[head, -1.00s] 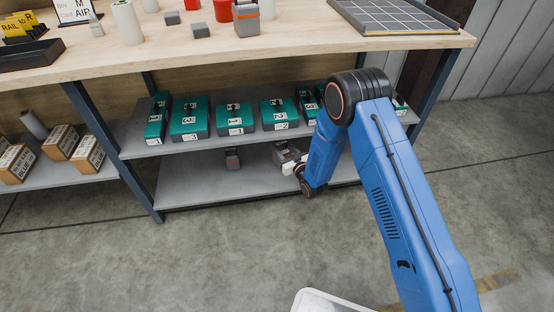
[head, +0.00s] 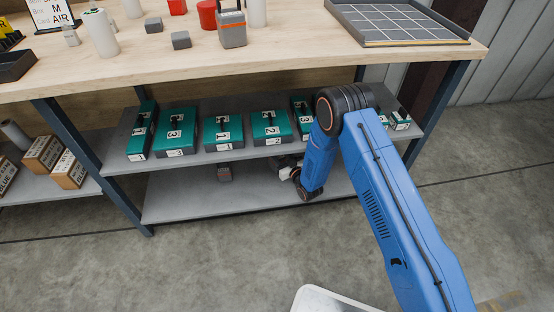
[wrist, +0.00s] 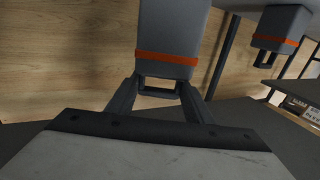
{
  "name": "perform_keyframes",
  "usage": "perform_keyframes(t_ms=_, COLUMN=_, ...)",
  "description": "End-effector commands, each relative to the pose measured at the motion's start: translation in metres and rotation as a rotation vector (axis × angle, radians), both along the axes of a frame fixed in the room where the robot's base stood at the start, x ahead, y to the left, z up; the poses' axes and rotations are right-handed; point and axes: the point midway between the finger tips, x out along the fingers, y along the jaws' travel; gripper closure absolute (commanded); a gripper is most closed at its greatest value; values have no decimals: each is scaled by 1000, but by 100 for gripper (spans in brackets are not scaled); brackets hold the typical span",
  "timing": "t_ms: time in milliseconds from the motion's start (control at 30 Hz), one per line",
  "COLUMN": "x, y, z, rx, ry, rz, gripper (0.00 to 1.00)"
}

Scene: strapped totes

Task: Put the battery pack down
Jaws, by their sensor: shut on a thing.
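The battery pack (wrist: 168,35) in my gripper is grey with an orange band and a dark handle; it fills the upper middle of the wrist view. My gripper (wrist: 160,95) is shut on it at the handle end, one finger on each side. The pack's far end is out of the frame, so I cannot tell if it touches the shelf. In the head view, my wrist is at the lower shelf (head: 180,203), under the middle shelf; the held pack is mostly hidden there.
A similar pack stands on the lower shelf (head: 224,173), left of my gripper; it also shows in the wrist view (wrist: 275,25). Several green cases (head: 222,131) line the middle shelf (head: 195,157) above. Another pack (head: 232,30) stands on the bench. The lower shelf's left part is clear.

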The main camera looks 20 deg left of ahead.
Motion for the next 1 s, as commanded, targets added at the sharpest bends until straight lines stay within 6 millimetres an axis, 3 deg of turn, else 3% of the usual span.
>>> perform_keyframes(t_ms=233, x=0, y=0, z=-11, rx=2, ry=-1, rz=0, gripper=100)
perform_keyframes(t_ms=533, x=1, y=0, z=-43, rx=2, ry=-2, rz=0, gripper=100)
perform_keyframes(t_ms=933, x=1, y=0, z=-46, rx=3, ry=-2, rz=0, gripper=100)
perform_keyframes(t_ms=967, x=0, y=0, z=-48, rx=1, ry=-1, rz=0, gripper=51)
perform_keyframes(t_ms=1000, x=0, y=0, z=-48, rx=1, ry=-1, rz=0, gripper=41)
